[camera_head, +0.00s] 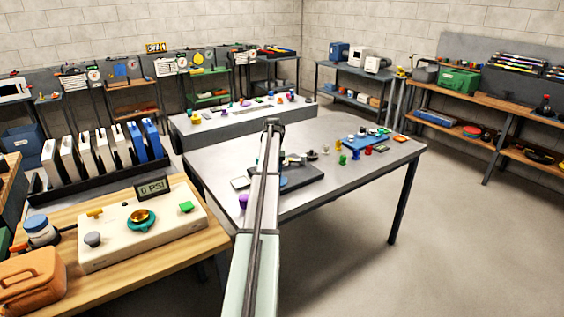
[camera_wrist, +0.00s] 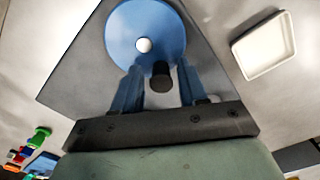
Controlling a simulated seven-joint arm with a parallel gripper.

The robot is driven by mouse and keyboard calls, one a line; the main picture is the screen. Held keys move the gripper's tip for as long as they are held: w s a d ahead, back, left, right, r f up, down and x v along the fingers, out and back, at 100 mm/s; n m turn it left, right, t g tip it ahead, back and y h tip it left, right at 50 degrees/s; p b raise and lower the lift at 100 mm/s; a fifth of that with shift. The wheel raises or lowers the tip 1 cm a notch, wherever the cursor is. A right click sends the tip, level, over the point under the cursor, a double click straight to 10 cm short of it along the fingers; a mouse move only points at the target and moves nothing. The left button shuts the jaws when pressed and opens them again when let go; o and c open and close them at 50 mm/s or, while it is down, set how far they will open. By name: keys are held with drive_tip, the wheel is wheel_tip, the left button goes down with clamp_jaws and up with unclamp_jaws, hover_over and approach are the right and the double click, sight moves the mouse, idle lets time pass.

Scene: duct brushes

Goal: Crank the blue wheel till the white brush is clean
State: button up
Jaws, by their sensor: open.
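The blue wheel (camera_wrist: 120,32) fills the upper middle of the wrist view, with a white round hub (camera_wrist: 144,45) near its centre. A short dark knob (camera_wrist: 160,78) stands below the hub. My gripper (camera_wrist: 159,67) is open, its two blue fingers on either side of the knob with visible gaps, so it does not grip it. I cannot tell how deep the knob sits between the fingers. I cannot make out the white brush in either view.
A dark plate (camera_wrist: 75,88) lies under the wheel. A white shallow tray (camera_wrist: 236,46) is beside it. A blue tray (camera_head: 352,142) and several small coloured objects stand on the table's right side. A beige gauge box (camera_head: 150,246) sits on the wooden bench at left.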

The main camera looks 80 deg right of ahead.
drive_tip(key=shift+r, duration=0.15)
drive_tip(key=shift+r, duration=3.4)
drive_tip(key=shift+w, duration=0.1)
